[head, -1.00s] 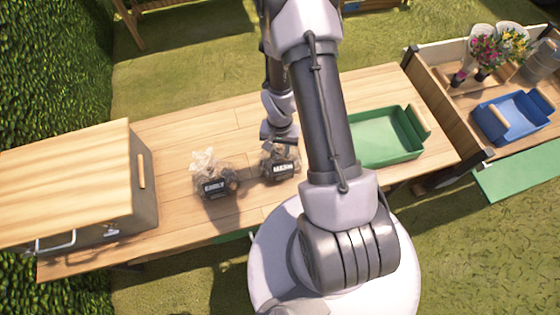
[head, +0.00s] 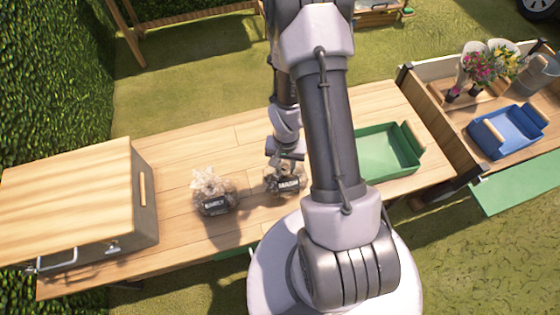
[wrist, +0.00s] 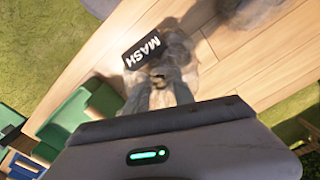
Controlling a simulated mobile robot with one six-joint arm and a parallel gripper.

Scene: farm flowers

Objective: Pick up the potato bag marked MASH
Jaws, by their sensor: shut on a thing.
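The potato bag marked MASH (head: 287,184) is a clear bag with a black label, at the middle of the wooden table (head: 240,140). In the wrist view its label (wrist: 142,49) reads MASH and the clear bag (wrist: 183,60) is right at the fingers. My gripper (head: 284,166) is over the top of this bag and shut on it. In the wrist view my gripper (wrist: 160,88) covers the bag's neck. I cannot tell whether the bag is clear of the table. A second bag, marked EARLY (head: 214,205), stands to its left on the table.
A large wooden-topped box (head: 145,210) takes up the table's left end. A green tray (head: 385,165) lies to the right of my arm. A blue tray (head: 490,148) and flowers (head: 478,68) are on the planter at the right. The table behind the bags is bare.

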